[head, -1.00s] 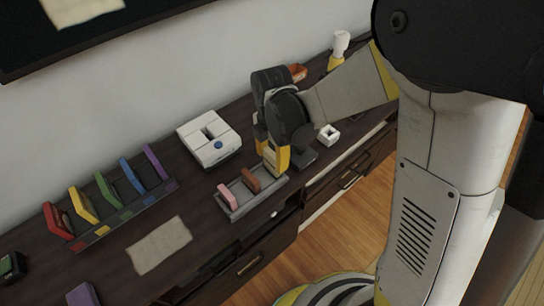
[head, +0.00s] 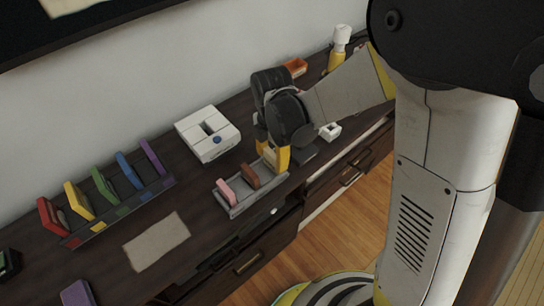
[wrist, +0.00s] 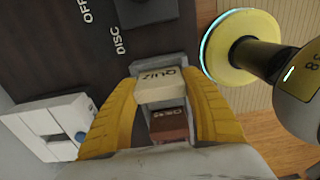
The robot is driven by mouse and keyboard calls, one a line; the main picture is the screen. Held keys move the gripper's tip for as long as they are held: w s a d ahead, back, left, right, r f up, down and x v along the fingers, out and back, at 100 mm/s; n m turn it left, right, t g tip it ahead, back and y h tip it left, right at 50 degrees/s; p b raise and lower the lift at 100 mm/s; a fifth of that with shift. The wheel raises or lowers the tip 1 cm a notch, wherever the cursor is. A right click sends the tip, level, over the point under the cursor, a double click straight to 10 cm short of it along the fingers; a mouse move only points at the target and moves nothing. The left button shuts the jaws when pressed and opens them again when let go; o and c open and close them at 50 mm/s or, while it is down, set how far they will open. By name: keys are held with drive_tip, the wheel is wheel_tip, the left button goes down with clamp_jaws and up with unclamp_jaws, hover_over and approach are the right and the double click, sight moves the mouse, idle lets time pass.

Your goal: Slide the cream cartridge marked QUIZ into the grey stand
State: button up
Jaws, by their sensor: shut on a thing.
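The cream cartridge (head: 269,157) is between the yellow fingers of my gripper (head: 272,147), which is shut on it. In the wrist view its QUIZ label (wrist: 167,78) faces the camera. The grey stand (head: 262,197) is a long, low tray on the dark cabinet. The cartridge is upright at the right end of the stand, in line with the others. My fingers hide its lower edge, so I cannot tell whether it is seated. A brown cartridge (head: 250,176) and a pink cartridge (head: 226,191) stand in the other places.
A white console (head: 208,135) with a blue button is behind the stand. A rack (head: 118,212) of several coloured cartridges and a beige mat (head: 157,240) lie to the left. A small white holder (head: 329,131) and an orange tray (head: 295,67) are to the right.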

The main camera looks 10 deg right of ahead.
drive_tip(key=shift+f, duration=0.4)
drive_tip(key=o, duration=1.2)
wheel_tip(320, 180, up, 12)
drive_tip(key=shift+r, duration=0.1)
